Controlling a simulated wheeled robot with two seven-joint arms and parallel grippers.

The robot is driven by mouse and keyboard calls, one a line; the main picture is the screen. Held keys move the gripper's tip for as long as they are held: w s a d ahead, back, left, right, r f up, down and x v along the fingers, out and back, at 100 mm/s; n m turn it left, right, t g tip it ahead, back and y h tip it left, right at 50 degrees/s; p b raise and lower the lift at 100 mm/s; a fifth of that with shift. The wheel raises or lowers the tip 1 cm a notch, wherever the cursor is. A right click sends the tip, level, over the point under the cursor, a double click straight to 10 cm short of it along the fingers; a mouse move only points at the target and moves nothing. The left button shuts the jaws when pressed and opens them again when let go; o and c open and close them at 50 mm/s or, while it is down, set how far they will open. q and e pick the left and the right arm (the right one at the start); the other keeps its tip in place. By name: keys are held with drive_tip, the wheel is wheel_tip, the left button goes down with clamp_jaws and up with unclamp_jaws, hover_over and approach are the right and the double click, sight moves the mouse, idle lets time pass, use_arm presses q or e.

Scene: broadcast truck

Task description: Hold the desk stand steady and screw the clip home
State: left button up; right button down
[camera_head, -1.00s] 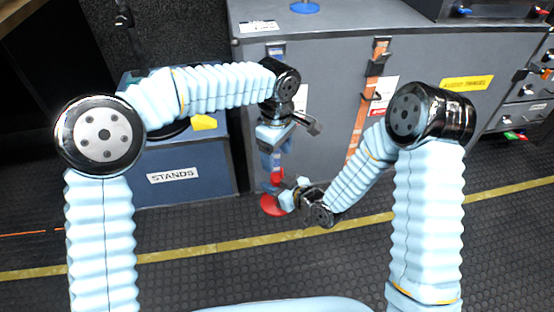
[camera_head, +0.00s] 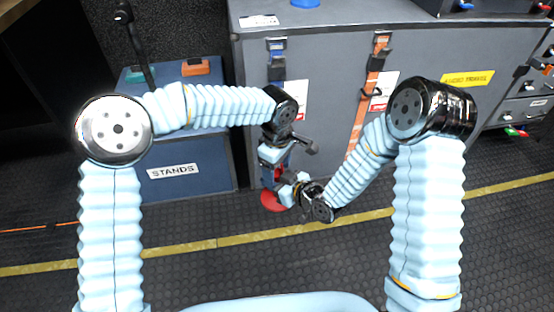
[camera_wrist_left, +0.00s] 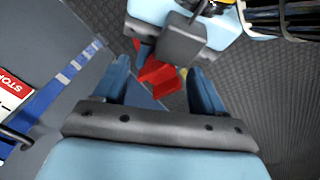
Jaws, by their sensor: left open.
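The red desk stand has its round base (camera_head: 273,201) on the dark floor, in front of the large grey case. Its red upper part (camera_head: 280,173) shows partly between my grippers, and in the left wrist view (camera_wrist_left: 158,76) red parts lie beyond and between my fingers. My left gripper (camera_head: 272,177) is open, pointing down over the stand; its two blue fingers (camera_wrist_left: 160,85) are apart. My right gripper (camera_head: 288,190) is low at the stand's right side; its jaws are too small and covered to read. I cannot make out the clip apart from the stand.
A blue case labelled STANDS (camera_head: 190,185) stands left of the stand. The large grey case (camera_head: 330,60) with strap buckles is close behind. A yellow floor line (camera_head: 370,216) crosses the floor in front. The floor nearer me is clear.

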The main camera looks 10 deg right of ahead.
use_arm(q)
drive_tip(key=shift+f, duration=0.15)
drive_tip(key=shift+c, duration=0.3)
drive_tip(key=c, duration=1)
drive_tip(key=m, duration=0.3)
drive_tip(key=o, duration=1.1)
drive_tip(key=shift+o, duration=0.2)
